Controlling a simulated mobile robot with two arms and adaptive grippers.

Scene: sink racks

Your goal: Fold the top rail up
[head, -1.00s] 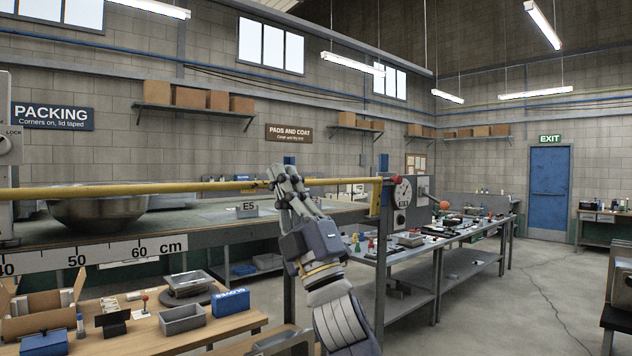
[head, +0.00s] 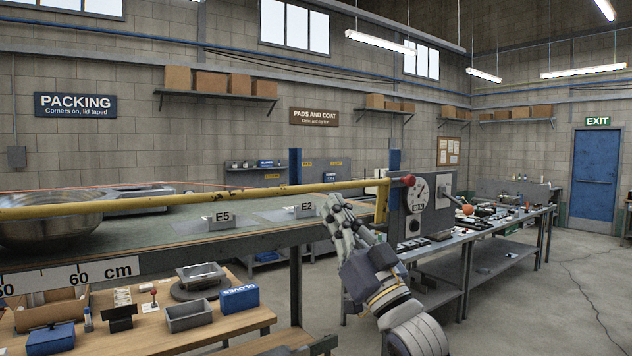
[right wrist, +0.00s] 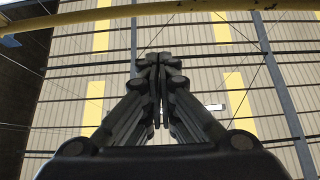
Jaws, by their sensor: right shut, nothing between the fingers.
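The yellow top rail (head: 190,203) runs nearly level across the left and middle of the head view, in front of the bench. In the right wrist view the rail (right wrist: 200,9) crosses the top, beyond the shut fingertips (right wrist: 157,62), with a gap in the picture. My left gripper is not in view.
A green-topped bench (head: 190,228) with a steel bowl (head: 45,225) and E5 and E2 signs lies behind the rail. A wooden table (head: 150,335) with bins is below left. A gauge panel (head: 428,205) stands right of the rail's end. Open floor lies at right.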

